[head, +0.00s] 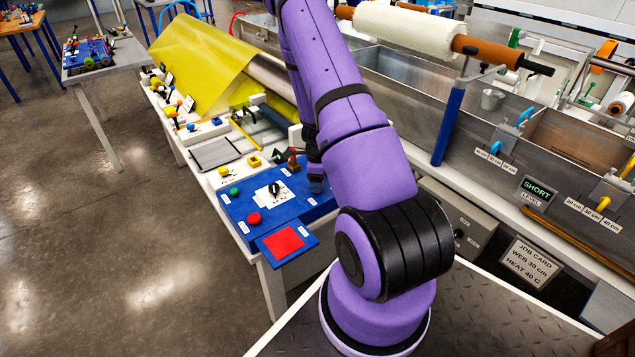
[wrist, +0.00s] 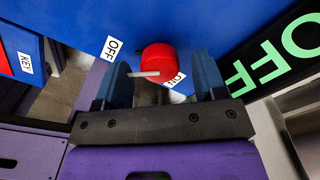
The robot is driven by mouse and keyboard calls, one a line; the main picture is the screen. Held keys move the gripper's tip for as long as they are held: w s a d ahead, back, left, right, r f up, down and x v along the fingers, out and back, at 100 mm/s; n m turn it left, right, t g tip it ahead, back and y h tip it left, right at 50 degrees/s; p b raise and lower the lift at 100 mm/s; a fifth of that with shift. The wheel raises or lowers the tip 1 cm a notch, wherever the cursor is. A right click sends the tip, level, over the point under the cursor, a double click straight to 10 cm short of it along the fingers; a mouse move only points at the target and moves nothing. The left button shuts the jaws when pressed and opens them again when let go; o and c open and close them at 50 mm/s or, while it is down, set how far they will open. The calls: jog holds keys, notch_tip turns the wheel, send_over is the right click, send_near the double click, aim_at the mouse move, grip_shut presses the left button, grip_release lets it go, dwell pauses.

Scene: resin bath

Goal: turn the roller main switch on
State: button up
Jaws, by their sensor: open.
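The roller main switch is a red round knob (wrist: 158,62) with a white pointer, on a blue panel face in the wrist view. Its pointer sticks out to the left, below the OFF label (wrist: 111,48). The ON label (wrist: 175,81) is partly covered by the knob. My gripper (wrist: 162,80) is open, with one blue finger on each side of the knob and gaps showing between. Whether a finger touches it cannot be told. In the head view a fingertip of my gripper (head: 316,184) shows beside the blue control box (head: 238,207); the red knob is hidden there.
The box top carries a green button (head: 234,191), a red button (head: 254,219) and a black selector (head: 274,189). A green OFF display (wrist: 280,58) lies right of the knob. Yellow sheet (head: 203,55) and a steel bath (head: 407,82) flank my arm.

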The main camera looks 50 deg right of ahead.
jog(key=shift+f, duration=0.45)
jog(key=c, duration=0.9)
